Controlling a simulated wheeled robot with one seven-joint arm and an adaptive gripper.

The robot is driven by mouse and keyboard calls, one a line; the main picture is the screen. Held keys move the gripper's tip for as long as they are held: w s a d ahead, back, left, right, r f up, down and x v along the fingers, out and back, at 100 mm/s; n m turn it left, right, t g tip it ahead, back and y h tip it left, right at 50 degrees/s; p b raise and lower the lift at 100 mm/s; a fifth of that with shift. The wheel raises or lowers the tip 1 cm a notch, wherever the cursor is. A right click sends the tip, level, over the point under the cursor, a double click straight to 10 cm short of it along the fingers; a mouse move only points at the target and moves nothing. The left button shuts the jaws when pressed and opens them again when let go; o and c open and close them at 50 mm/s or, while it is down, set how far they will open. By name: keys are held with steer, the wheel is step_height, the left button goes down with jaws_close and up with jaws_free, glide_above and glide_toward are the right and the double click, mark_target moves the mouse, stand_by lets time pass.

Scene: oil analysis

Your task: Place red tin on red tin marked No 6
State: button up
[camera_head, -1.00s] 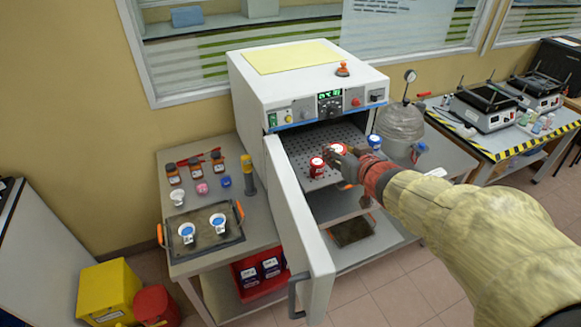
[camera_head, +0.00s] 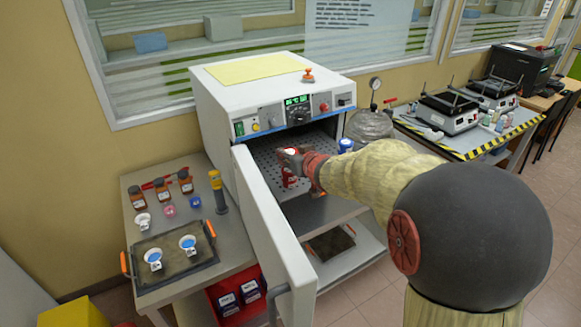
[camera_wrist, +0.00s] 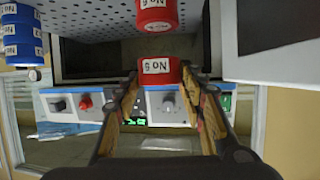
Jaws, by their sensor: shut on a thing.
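My gripper (camera_head: 292,160) is shut on a red tin (camera_wrist: 160,72) with a white label that seems to read No 5, upside down in the wrist view. The tin sits between the fingertips (camera_wrist: 160,78). Another red tin (camera_wrist: 155,14), whose label seems to read No 6, stands on the perforated shelf and also shows in the head view (camera_head: 288,181). In the wrist view the tins are roughly in line, with a visible gap between them. In the head view my gripper is over the standing tin and partly hides both.
The perforated shelf (camera_head: 265,157) is inside the white oven (camera_head: 215,113), whose door (camera_head: 275,235) stands open at the left. Several blue tins (camera_wrist: 20,38) are stacked on the shelf beside the red ones. The control panel (camera_head: 300,115) is above the opening.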

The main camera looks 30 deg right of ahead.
steer(key=shift+w+f+b, duration=0.2)
steer(key=shift+f+b, duration=0.25)
steer(key=shift+f, duration=0.5)
steer(key=shift+w+f+b, duration=0.15)
steer(key=shift+f+b, duration=0.25)
steer(key=shift+f, duration=0.55)
steer(key=shift+f, duration=0.15)
steer(key=o, duration=1.2)
